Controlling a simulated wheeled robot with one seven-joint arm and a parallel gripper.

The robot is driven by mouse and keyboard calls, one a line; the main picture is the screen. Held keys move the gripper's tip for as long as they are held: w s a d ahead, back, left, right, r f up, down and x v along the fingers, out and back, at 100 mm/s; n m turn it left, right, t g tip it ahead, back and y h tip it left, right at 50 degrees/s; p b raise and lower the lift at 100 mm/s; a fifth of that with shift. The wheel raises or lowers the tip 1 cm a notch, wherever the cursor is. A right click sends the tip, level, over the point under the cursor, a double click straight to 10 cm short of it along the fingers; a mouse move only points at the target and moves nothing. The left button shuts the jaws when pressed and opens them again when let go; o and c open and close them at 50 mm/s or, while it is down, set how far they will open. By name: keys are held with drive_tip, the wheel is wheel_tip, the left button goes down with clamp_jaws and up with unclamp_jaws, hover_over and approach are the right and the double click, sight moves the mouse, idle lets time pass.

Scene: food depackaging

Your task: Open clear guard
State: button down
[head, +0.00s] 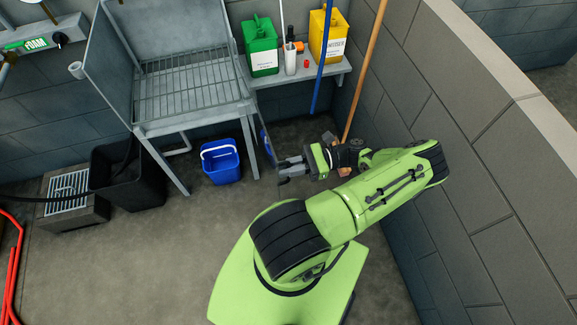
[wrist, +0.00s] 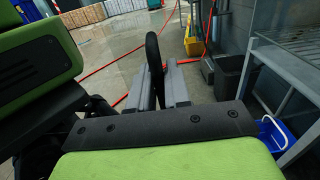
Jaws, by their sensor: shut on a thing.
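My gripper (head: 284,171) is low on the right side of the metal rack stand, short of the blue bucket's right side. In the wrist view my gripper (wrist: 158,80) has its two grey fingers closed on a dark, curved, upright handle (wrist: 153,52). The handle stands up between the fingers and rises above them. I cannot make out the clear guard itself in either view, so I cannot tell what the handle is fixed to. In the head view the handle is too small to tell.
The metal rack stand (head: 190,90) has legs near my gripper. A blue bucket (head: 220,163) stands under it. A shelf (head: 300,77) holds green and yellow containers. Blue and orange poles lean at the corner. A block wall (head: 470,150) rises close right of my arm.

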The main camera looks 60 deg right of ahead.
drive_tip(key=shift+f, duration=0.1)
drive_tip(key=c, duration=1.3)
unclamp_jaws()
drive_tip(key=shift+o, duration=0.2)
drive_tip(key=b+v, duration=0.3)
drive_tip(key=v, duration=1.3)
